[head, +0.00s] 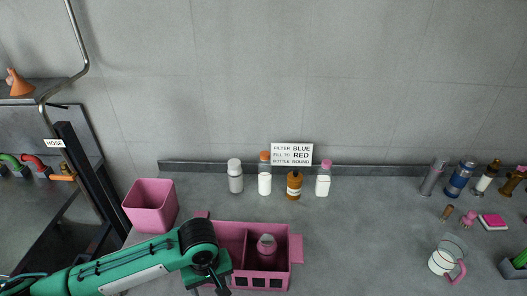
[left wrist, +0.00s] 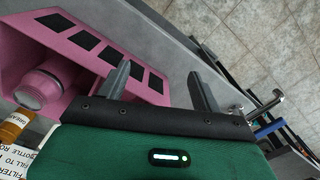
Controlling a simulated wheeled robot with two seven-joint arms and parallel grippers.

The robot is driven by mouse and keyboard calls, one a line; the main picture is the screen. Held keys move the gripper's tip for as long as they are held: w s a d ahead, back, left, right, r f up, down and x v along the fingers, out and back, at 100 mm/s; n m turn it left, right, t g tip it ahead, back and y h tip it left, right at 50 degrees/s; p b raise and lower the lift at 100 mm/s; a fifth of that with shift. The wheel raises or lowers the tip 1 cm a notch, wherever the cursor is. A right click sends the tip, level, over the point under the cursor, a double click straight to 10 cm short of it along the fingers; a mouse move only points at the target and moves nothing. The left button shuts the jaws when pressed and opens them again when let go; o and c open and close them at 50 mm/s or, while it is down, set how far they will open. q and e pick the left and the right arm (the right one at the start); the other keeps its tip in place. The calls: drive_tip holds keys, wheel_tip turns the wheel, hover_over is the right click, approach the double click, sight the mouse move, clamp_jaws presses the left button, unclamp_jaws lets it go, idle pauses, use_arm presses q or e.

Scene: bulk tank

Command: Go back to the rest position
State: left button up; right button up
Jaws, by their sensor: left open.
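My left arm comes in from the left in the head view, and its gripper (head: 214,279) is at the left front of the pink divided crate (head: 296,250). In the left wrist view the two fingers of my left gripper (left wrist: 160,90) stand apart with nothing between them. The crate's wall (left wrist: 105,62) with dark square openings is beside the fingers. A pink bottle (head: 267,245) stands in a crate compartment; it also shows in the left wrist view (left wrist: 45,84). My right gripper is in neither view.
A pink bin (head: 150,206) stands left of the crate. Several bottles, including an amber bottle (head: 294,186), line the back edge by a sign (head: 291,154). The middle right counter is clear.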

use_arm(q)
drive_tip(key=s+d+m+t+h, duration=0.2)
drive_tip(key=s+d+m+h, duration=0.2)
drive_tip(key=s+d+m, duration=0.15)
drive_tip(key=s+a+f+m+t+y, duration=0.1)
drive_tip(key=s+a+f+y, duration=0.1)
drive_tip(key=s+a, duration=0.45)
drive_tip(key=s+a+f+t+y, duration=0.15)
drive_tip(key=s+a, duration=0.25)
drive_tip(key=a, duration=0.5)
wheel_tip(320, 180, down, 31)
drive_tip(key=g, duration=0.2)
drive_tip(key=s+a+f+g, duration=0.1)
drive_tip(key=s+a+f, duration=0.2)
drive_tip(key=s+f, duration=1.6)
drive_tip(key=shift+s+a+f+m, duration=0.2)
drive_tip(key=shift+s+f+m, duration=0.05)
drive_tip(key=shift+f+m, duration=0.15)
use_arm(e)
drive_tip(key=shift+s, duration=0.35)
